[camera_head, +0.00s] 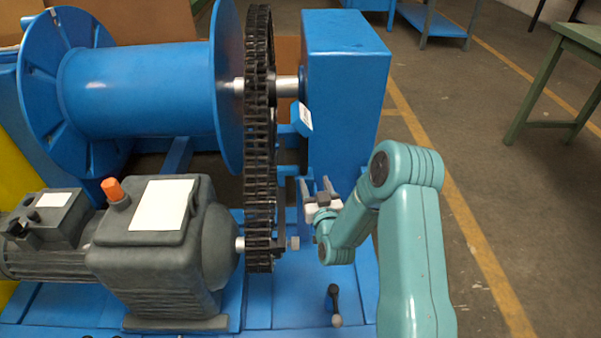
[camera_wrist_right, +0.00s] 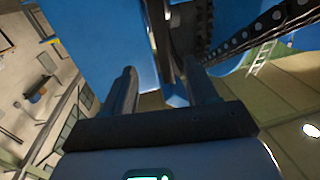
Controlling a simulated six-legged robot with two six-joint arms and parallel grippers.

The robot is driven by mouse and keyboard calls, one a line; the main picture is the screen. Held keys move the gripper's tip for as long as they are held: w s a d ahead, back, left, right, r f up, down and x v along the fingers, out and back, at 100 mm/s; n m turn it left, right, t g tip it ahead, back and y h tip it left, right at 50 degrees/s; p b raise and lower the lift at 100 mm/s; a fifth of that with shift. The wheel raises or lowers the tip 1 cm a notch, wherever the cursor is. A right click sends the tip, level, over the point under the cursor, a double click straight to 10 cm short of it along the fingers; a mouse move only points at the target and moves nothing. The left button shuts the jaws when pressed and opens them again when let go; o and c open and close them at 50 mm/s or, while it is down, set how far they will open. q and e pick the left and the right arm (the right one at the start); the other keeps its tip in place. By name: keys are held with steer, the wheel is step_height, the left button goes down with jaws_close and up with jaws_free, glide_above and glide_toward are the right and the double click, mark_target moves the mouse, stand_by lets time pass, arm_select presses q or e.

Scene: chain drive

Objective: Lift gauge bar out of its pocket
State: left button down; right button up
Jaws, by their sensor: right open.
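My right gripper (camera_head: 317,185) is open, with its two fingers pointing up and apart, just right of the chain and in front of the blue housing. It also shows in the wrist view (camera_wrist_right: 159,68), with blue structure beyond the fingers and nothing clearly held. A blue bracket (camera_head: 302,117) with a white label is on the housing side, above the gripper. A dark upright piece (camera_head: 303,153) shows under it, apart from the fingers. I cannot tell whether this is the gauge bar or its pocket. My left gripper is not in view.
The black chain (camera_head: 260,150) runs upright close left of the gripper. The blue drum (camera_head: 140,90), grey gearbox (camera_head: 160,250) and tall blue housing (camera_head: 345,80) surround it. A small black lever (camera_head: 334,300) stands on the blue base. Open floor lies to the right.

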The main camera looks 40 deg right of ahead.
mark_target(305, 157)
steer(key=b+x, duration=0.1)
steer(key=x, duration=0.7)
steer(key=shift+w, duration=0.2)
steer(key=b+x, duration=0.1)
steer(key=x, duration=0.4)
steer(key=shift+r+b, duration=0.2)
steer(key=shift+b, duration=0.15)
steer(key=shift+w+d+r, duration=0.1)
steer(key=shift+w+d, duration=0.1)
steer(key=shift+w, duration=0.05)
jaws_close()
steer(key=shift+r, duration=0.25)
